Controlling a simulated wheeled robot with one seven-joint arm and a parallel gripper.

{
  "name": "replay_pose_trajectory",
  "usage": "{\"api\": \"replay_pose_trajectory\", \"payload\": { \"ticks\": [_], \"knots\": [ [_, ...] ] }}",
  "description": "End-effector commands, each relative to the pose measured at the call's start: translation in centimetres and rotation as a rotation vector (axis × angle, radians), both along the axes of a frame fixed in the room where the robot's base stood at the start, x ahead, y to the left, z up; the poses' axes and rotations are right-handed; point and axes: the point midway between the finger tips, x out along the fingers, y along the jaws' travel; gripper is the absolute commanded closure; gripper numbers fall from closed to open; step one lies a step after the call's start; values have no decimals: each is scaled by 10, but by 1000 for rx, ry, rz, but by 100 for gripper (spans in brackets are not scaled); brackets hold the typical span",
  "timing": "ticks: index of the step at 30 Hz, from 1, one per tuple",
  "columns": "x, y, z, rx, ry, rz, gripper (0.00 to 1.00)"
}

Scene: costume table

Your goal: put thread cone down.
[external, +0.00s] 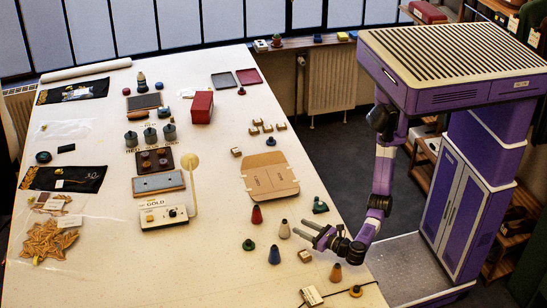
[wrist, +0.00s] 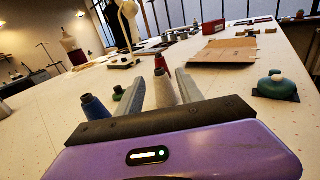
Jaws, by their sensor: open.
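A cream thread cone (external: 284,229) stands upright on the table near its right edge. My gripper (external: 303,229) is open and low over the table, with its fingers pointing left towards this cone. In the wrist view the cream cone (wrist: 163,90) appears between the two spread fingers (wrist: 158,78), with gaps beside it; its base is hidden by the gripper body. A red cone (external: 257,214) stands just beyond it and also shows in the wrist view (wrist: 159,64). A dark blue cone (external: 274,255) stands nearer the front and shows left of the fingers (wrist: 93,108).
An orange cone (external: 335,273) and a small wooden block (external: 304,256) stand near my wrist. A low green item (external: 248,244) is left of the cones. A teal pincushion-like item (external: 320,206) and flat cardboard (external: 270,182) lie behind. Bare table lies left of the cones.

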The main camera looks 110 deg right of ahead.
Motion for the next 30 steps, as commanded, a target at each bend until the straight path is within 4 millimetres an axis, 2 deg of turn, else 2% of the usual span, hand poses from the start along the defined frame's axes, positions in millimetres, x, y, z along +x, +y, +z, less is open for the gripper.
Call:
{"api": "replay_pose_trajectory", "payload": {
  "ticks": [1, 2, 14, 30],
  "knots": [
    [-2, 4, 17, 29, 12, -1, 56],
    [-2, 4, 21, 23, 53, -1, 56],
    [1, 2, 29, -343, 752, 78, 56],
    [6, -5, 28, -1047, 1731, 357, 56]
  ]
}}
